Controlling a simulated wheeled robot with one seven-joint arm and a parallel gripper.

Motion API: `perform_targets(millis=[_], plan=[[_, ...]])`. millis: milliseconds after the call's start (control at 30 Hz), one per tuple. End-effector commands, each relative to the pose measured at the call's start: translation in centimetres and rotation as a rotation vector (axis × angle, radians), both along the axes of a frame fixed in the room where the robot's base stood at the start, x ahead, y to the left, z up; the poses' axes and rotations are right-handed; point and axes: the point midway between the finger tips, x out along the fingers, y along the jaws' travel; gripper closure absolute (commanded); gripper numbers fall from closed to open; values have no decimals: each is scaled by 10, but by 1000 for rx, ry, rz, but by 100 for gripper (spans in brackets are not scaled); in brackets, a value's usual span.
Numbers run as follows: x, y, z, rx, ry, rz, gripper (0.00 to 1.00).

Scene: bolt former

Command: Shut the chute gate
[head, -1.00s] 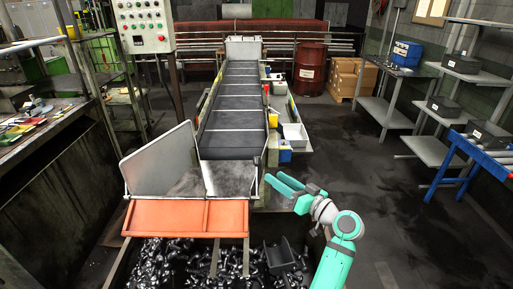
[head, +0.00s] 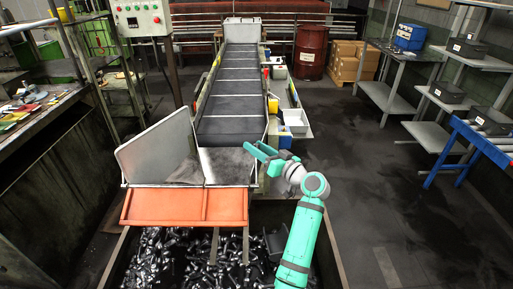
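The chute at the near end of the conveyor has a grey metal floor (head: 226,166) and an orange front lip (head: 185,207). A large grey panel (head: 157,147), which looks like the chute gate, stands tilted up at the chute's left side. My gripper (head: 252,145) is at the chute's right edge, above the grey floor's right side. Its two teal fingers point left and look slightly apart, with nothing between them. It is well apart from the tilted panel. Whether it touches the chute's right edge I cannot tell.
A bin (head: 335,262) full of dark metal bolts lies below the chute. The dark conveyor (head: 238,92) runs away behind it. A side shelf with small white and yellow bins (head: 295,120) stands along the conveyor's right. The floor at right is clear before the racks.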

Motion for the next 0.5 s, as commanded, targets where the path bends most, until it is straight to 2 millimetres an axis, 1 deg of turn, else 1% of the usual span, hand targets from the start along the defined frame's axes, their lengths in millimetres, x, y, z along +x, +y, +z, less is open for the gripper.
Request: perform_targets(millis=[100, 367, 400, 467, 500], plan=[[4, 3, -1, 0, 1, 0, 61], [4, 2, -1, 0, 1, -2, 61], [4, 2, -1, 0, 1, -2, 70], [4, 2, 0, 0, 1, -2, 85], [4, 2, -1, 0, 1, -2, 94]])
